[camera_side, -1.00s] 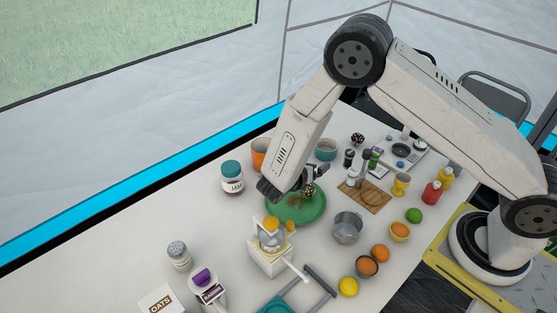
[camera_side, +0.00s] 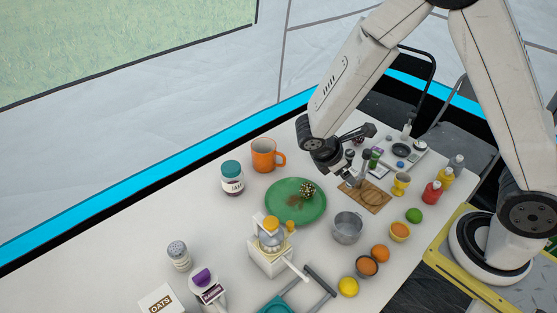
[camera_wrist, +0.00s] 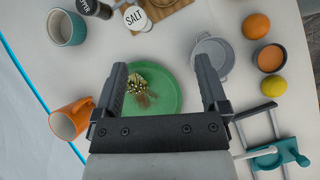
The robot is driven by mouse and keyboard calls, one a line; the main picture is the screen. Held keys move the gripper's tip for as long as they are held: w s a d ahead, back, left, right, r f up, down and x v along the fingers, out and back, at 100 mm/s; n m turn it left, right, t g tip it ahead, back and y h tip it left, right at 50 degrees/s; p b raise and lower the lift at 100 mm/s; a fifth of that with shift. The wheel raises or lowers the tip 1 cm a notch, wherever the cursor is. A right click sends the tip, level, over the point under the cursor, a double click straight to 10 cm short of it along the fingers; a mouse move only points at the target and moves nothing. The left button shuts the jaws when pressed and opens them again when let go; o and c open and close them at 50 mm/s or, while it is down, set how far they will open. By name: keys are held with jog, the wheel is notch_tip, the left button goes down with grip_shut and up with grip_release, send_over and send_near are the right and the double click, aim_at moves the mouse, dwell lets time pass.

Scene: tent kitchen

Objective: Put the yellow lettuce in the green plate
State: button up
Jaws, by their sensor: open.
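The yellow lettuce (camera_side: 308,190), a small frilly yellow-and-dark clump, rests on the green plate (camera_side: 283,212), towards its upper right side in the side view. A brown patch shows on the plate beside it. In the wrist view the lettuce (camera_wrist: 137,83) sits on the plate (camera_wrist: 168,103) and is seen between my fingers, partly beside the left one. My gripper (camera_side: 362,156) is open and empty, raised to the right of the plate and apart from it. Its two fingers (camera_wrist: 162,68) are spread wide in the wrist view.
An orange mug (camera_side: 264,154) and a jam jar (camera_side: 232,180) stand left of the plate. A metal pot (camera_side: 347,228), juicer (camera_side: 270,256) and wooden board (camera_side: 374,197) surround its other sides. A teal cup (camera_wrist: 66,27) shows in the wrist view.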

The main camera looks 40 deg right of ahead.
jog(key=s+a+r+m+t+y, duration=0.2)
jog(key=s+r+m+t+y, duration=0.2)
jog(key=m, duration=0.9)
notch_tip(320, 180, up, 3)
jog(key=y, duration=0.3)
jog(key=shift+s+m, duration=0.3)
jog(key=shift+s, duration=0.1)
